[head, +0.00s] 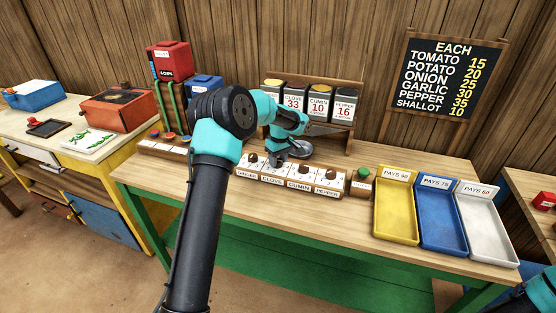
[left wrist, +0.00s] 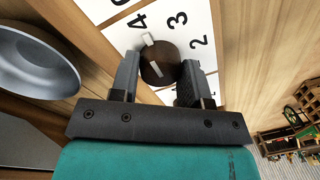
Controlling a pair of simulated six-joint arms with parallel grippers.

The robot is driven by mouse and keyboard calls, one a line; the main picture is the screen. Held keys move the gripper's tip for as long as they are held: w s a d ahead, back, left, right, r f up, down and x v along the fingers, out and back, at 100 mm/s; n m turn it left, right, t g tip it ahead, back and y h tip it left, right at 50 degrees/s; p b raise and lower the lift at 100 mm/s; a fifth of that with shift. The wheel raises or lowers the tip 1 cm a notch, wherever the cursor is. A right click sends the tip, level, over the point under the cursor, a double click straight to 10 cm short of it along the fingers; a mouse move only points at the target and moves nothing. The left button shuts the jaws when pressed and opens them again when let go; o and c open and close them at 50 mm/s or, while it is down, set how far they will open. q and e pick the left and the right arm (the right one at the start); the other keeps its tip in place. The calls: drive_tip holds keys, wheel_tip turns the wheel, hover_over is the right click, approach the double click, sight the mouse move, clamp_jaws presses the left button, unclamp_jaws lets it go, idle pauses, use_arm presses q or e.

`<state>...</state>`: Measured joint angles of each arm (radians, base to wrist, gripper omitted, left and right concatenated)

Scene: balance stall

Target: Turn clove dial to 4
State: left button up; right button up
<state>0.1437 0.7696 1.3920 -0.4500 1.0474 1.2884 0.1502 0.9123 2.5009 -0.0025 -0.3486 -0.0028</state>
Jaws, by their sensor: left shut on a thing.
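The clove dial's brown knob (left wrist: 160,63) shows in the left wrist view on a white panel marked 4, 3 and 2. Its white pointer mark lies on the side towards the 4 and appears to line up with it. My left gripper (left wrist: 158,76) is shut on this knob, one finger on each side. In the head view my left gripper (head: 277,161) is above the CLOVE label (head: 272,181) and hides most of that dial. Part of my right arm shows at the lower right corner; its gripper is not seen.
The ginger dial (head: 252,158) is left of the clove dial; the cumin dial (head: 304,169) and pepper dial (head: 331,174) are to its right. A green button (head: 363,173) is beyond them. A grey metal pan (left wrist: 35,65) is close by. Yellow, blue and white trays (head: 395,207) are further right.

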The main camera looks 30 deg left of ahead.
idle(0.3)
use_arm(q)
drive_tip(key=o, duration=0.9)
drive_tip(key=r, duration=0.5)
drive_tip(key=w+r, duration=0.1)
drive_tip(key=r, duration=1.1)
drive_tip(key=shift+w+d+r, duration=0.15)
drive_tip(key=shift+d+r, duration=0.05)
drive_tip(key=shift+d, duration=0.05)
